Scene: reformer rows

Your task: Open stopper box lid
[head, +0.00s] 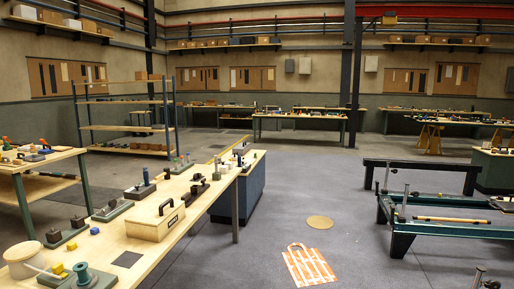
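A light wooden box (156,222) stands on the long wooden workbench (135,258), left of the picture's middle. It has a dark label on its front side and a black handle (167,206) on its top. Its top looks closed, and what is inside is hidden. The label is too small to read, so I cannot be sure this is the stopper box. Neither of my grippers shows in this view.
An orange-striped bag (308,267) and a round tan mat (319,222) lie on the floor. A dark green reformer frame (440,228) stands right. Grey floor between is mostly clear.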

